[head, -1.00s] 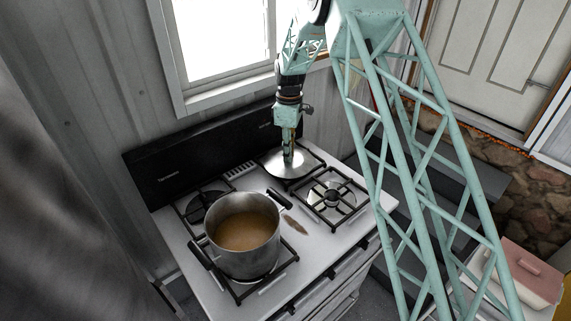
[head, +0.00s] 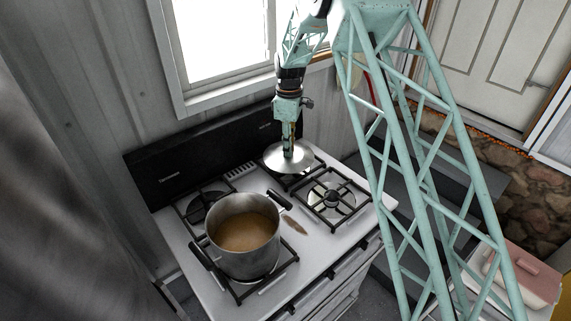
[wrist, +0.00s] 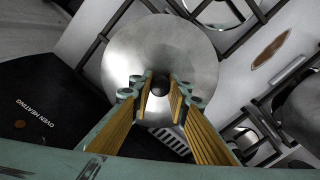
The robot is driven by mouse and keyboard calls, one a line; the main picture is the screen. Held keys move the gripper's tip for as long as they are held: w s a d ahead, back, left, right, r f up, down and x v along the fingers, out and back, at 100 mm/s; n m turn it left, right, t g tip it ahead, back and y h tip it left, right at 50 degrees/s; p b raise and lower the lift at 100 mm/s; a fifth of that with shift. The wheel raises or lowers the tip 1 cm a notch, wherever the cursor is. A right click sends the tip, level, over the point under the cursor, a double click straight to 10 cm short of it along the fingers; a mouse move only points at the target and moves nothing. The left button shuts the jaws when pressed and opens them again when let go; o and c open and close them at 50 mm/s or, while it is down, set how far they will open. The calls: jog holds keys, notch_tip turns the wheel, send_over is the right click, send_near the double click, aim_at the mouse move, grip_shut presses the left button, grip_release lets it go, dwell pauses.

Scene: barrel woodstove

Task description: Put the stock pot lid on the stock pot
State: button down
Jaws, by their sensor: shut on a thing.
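The stock pot lid (head: 298,161) is a round silver metal disc with a dark knob, over the back right burner of the stove. My gripper (head: 288,155) points down and is shut on the lid's knob (wrist: 160,85). In the wrist view the lid (wrist: 130,50) lies flat beyond the fingers, with the knob between them. The lid looks slightly raised above the grate. The stock pot (head: 243,255) stands uncovered on the front left burner, with brown liquid (head: 243,232) inside. The pot also shows partly at the right edge of the wrist view (wrist: 303,105).
The white stove (head: 315,238) has black grates; the front right one (head: 333,197) is empty. The black backsplash (head: 200,165) and a window stand behind. A pink-lidded container (head: 530,270) is at far right.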

jog(key=shift+r+p, duration=0.35)
jog(key=shift+r, duration=0.75)
jog(key=shift+d, duration=0.1)
